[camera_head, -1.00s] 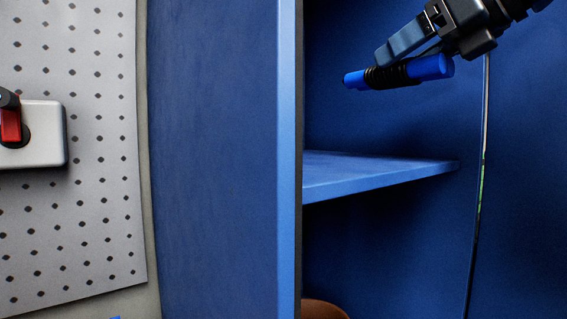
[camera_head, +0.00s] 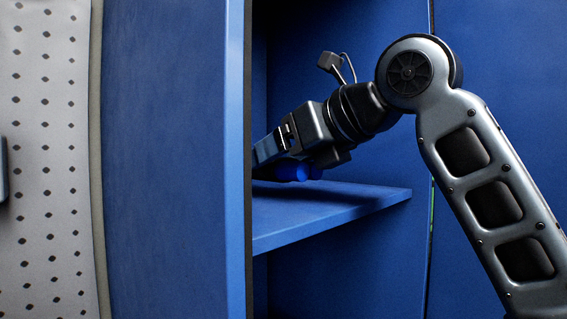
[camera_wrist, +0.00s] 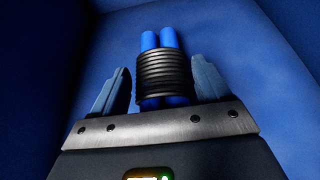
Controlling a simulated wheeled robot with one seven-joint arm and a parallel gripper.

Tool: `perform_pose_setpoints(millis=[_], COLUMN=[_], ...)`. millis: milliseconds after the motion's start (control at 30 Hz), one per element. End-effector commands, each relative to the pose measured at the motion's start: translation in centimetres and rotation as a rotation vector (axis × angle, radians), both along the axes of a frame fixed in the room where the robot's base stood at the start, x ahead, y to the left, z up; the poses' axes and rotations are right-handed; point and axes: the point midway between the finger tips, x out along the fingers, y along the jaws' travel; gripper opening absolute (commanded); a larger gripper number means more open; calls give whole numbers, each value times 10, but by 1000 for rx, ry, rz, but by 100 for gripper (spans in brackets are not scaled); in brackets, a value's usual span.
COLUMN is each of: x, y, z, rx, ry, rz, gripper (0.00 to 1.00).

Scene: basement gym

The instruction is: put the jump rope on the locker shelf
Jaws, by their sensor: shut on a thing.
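The jump rope is a pair of blue handles bound by a black coil. In the wrist view the jump rope (camera_wrist: 164,78) lies between the two fingers of my gripper (camera_wrist: 160,84). In the head view my gripper (camera_head: 267,152) is inside the locker, low over the locker shelf (camera_head: 325,207), shut on the rope. Only a blue end of the rope (camera_head: 293,172) shows there, just above the shelf's back part. The rest is hidden behind the gripper and the locker's side edge. I cannot tell whether the rope touches the shelf.
The blue locker side wall (camera_head: 170,160) stands left of the opening, and its front edge (camera_head: 236,160) is close to my gripper. A pale perforated board (camera_head: 45,170) is at far left. The shelf's front right part is bare.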

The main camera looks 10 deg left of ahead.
Motion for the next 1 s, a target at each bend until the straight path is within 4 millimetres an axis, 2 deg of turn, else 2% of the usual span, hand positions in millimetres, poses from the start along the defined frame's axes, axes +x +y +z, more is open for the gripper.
perform_pose_setpoints(millis=[100,200,567,600,800,1000], x=[0,0,0,0,0,0], y=[0,0,0,0,0,0], z=[-13,-17,-22,-21,-20,-20], rx=[1,1,0,-1,-1,-1], ry=[1,-1,-1,-1,-1,-1], rz=[1,0,0,0,0,0], gripper=[38,38,38,80,99,100])
